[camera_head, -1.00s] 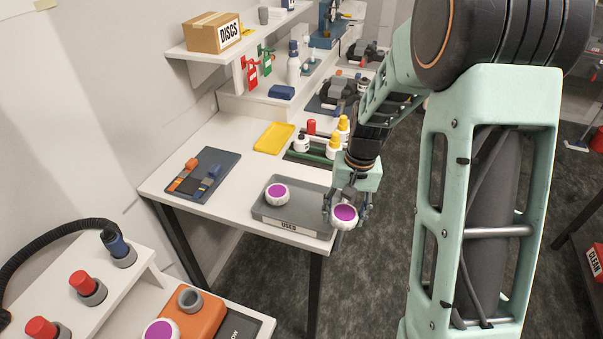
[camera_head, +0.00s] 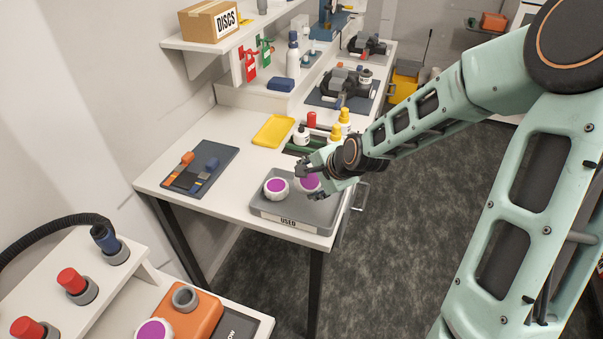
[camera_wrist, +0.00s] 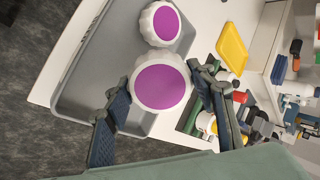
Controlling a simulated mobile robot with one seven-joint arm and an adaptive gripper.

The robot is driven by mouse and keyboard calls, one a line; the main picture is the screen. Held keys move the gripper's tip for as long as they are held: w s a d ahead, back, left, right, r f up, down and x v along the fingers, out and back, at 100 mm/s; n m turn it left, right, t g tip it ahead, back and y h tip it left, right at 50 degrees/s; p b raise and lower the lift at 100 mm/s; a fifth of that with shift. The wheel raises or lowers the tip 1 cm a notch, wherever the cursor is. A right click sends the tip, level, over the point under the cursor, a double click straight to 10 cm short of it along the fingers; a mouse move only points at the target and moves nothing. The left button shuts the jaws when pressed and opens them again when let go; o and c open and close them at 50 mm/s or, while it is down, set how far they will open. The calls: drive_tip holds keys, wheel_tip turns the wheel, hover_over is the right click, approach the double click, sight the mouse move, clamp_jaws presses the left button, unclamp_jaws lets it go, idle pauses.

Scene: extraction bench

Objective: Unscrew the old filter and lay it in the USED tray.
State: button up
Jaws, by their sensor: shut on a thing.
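My gripper (camera_head: 312,182) is over the right part of the grey USED tray (camera_head: 290,222). It is shut on a white filter with a purple face (camera_head: 309,183), which also shows between the fingers in the wrist view (camera_wrist: 160,87). Another white filter with a purple face (camera_head: 276,188) sits in the tray to its left; it shows above the held one in the wrist view (camera_wrist: 160,23). I cannot tell whether the held filter touches the tray floor. The tray (camera_wrist: 75,95) fills the left of the wrist view.
A dark tool mat (camera_head: 200,170) lies to the left. At the lower left, another filter (camera_head: 154,331) is beside an orange block (camera_head: 190,312) with a grey ring.

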drive_tip(key=shift+w+a+r+m+t, duration=0.35)
drive_tip(key=shift+a+r+m+t, duration=0.2)
drive_tip(key=shift+a, duration=0.25)
drive_tip(key=shift+w+a+r+m+t+h, duration=0.15)
drive_tip(key=shift+w+r+m+t+h, duration=0.1)
drive_tip(key=shift+r+h, duration=0.1)
wheel_tip(320, 180, down, 7)
drive_tip(key=b, duration=0.7)
drive_tip(key=shift+s+f+b, duration=0.15)
drive_tip(key=shift+f+b, duration=0.65)
drive_tip(key=o, duration=1.3)
drive_tip(key=shift+f, duration=0.15)
drive_tip(key=shift+o, duration=0.3)
drive_tip(key=shift+r, duration=0.2)
